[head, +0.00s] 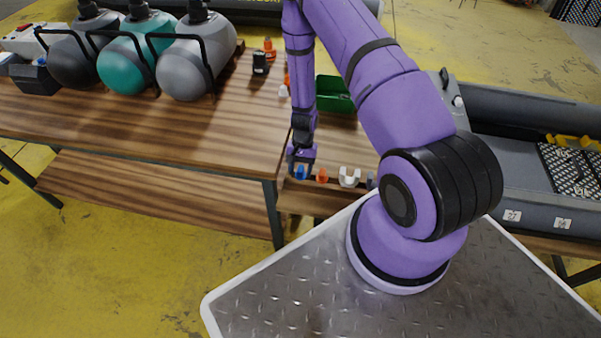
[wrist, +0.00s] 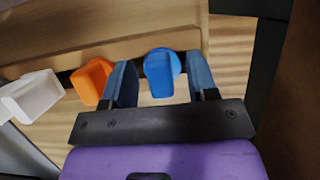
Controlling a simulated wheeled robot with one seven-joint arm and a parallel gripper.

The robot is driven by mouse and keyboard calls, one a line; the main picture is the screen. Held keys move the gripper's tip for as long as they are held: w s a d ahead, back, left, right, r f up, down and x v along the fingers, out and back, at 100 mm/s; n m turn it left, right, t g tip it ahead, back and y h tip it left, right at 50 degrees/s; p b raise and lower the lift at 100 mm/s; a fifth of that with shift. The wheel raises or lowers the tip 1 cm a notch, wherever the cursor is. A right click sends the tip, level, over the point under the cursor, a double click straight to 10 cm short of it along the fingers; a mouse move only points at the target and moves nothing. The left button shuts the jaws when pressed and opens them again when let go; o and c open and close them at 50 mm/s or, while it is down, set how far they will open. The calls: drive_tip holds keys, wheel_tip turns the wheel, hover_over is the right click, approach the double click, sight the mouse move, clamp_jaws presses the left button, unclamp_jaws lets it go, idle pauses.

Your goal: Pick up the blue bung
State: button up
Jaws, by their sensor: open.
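The blue bung (wrist: 160,72) stands at the wooden ledge, between the two open fingers of my gripper (wrist: 160,84) in the wrist view. A small gap shows on each side of it, so the fingers do not appear to press on it. In the head view the blue bung (head: 301,172) shows small below my gripper (head: 300,162), which points down at the near edge of the bench. How deep the fingers reach around the bung is hard to tell.
An orange bung (wrist: 92,80) sits close beside the left finger, with a white fitting (wrist: 32,95) further left. A dark post (wrist: 268,60) stands to the right. A green tray (head: 333,94) lies behind on the bench.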

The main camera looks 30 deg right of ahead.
clamp_jaws()
